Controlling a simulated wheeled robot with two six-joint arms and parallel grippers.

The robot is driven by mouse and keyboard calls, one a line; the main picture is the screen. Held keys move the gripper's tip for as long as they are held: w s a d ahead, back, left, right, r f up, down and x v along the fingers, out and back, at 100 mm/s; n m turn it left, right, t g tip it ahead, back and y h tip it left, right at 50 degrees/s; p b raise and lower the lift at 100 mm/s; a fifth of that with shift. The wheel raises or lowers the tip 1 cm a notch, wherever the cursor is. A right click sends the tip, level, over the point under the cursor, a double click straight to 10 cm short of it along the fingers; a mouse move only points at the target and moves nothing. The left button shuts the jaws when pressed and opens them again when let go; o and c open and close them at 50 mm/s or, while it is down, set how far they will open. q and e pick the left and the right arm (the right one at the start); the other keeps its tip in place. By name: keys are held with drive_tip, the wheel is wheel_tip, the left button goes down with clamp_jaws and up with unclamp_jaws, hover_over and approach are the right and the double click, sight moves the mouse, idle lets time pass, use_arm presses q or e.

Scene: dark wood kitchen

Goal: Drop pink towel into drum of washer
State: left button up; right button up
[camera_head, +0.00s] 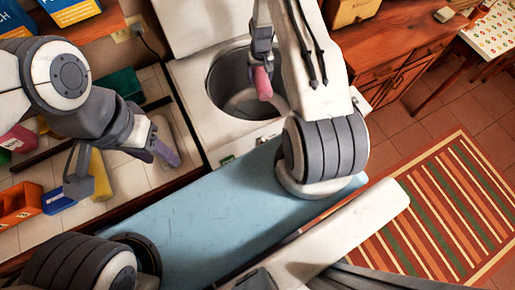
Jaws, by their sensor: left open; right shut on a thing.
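The washer (188,82) is a white top-loader with its lid (190,25) raised. Its round drum (220,78) is open at the top. My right gripper (262,60) points down over the drum opening, shut on the pink towel (263,84). The towel is a small rolled shape hanging below the fingers, in front of the opening in the picture. Its exact height above the drum cannot be told. My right arm hides the right side of the washer. My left gripper (121,171) is open and empty, left of the washer above the tiled surface.
A light blue board (200,220) lies in front of the washer. Coloured bottles and boxes, such as an orange one (20,203) and a yellow one (100,177), stand at the left. A wooden cabinet (400,50) and striped rug (440,215) are at the right.

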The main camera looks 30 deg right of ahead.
drive_tip(key=shift+f, duration=0.55)
drive_tip(key=o, duration=1.3)
wheel_tip(320, 180, up, 9)
drive_tip(key=b, duration=0.3)
drive_tip(key=shift+r, duration=0.8)
